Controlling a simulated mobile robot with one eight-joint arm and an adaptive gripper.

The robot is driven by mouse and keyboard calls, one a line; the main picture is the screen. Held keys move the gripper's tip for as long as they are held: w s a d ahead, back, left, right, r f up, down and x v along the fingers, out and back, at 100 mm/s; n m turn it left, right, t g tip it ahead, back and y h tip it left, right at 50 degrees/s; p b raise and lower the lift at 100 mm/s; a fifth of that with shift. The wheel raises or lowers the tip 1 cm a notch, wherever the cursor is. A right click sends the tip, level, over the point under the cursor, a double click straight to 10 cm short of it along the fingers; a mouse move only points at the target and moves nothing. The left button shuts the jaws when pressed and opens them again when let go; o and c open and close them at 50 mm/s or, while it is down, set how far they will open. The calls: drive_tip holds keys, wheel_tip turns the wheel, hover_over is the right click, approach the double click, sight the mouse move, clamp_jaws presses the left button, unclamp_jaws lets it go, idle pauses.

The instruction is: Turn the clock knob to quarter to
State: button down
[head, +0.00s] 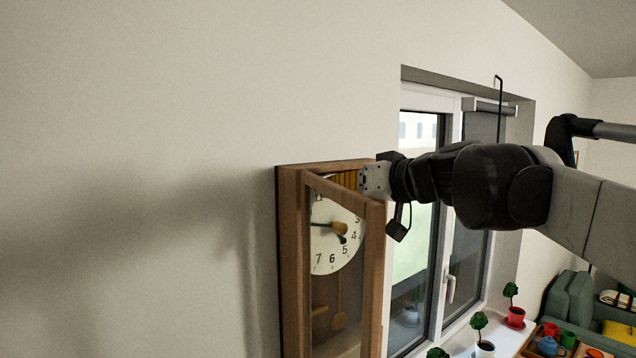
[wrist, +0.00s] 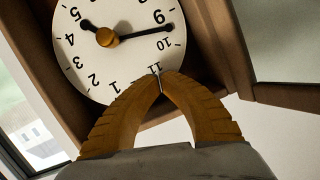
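The wooden wall clock (head: 291,260) hangs on the wall, its white dial (head: 325,255) showing in the head view and upside down in the wrist view (wrist: 85,75). The yellow-orange knob (head: 339,228) sits at the dial's centre, also in the wrist view (wrist: 107,37). The long black hand (wrist: 145,33) points between 9 and 10; the short hand (wrist: 88,25) points near 5. My gripper (wrist: 160,77) has its yellow ribbed fingertips together, over the dial edge near 11, apart from the knob. They seem empty. In the head view the clock frame partly hides the fingers.
The clock's wooden frame (head: 375,275) stands close around my fingers. A window (head: 410,250) is to the right, with potted plants (head: 515,315) on its sill. Open wall lies left of the clock.

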drive_tip(key=f, duration=0.1)
drive_tip(key=w+a+f+p, duration=0.1)
drive_tip(key=f, duration=0.1)
drive_tip(key=a+f, duration=0.1)
drive_tip(key=shift+w+a+f, duration=0.15)
drive_tip(key=shift+w+f, duration=0.05)
drive_tip(key=shift+f, duration=0.05)
drive_tip(key=shift+s+a+f+n+b, duration=0.35)
drive_tip(key=shift+a+f+n+b, duration=0.05)
drive_tip(key=shift+f+n, duration=0.2)
drive_tip(key=shift+w, duration=0.1)
idle(1.1)
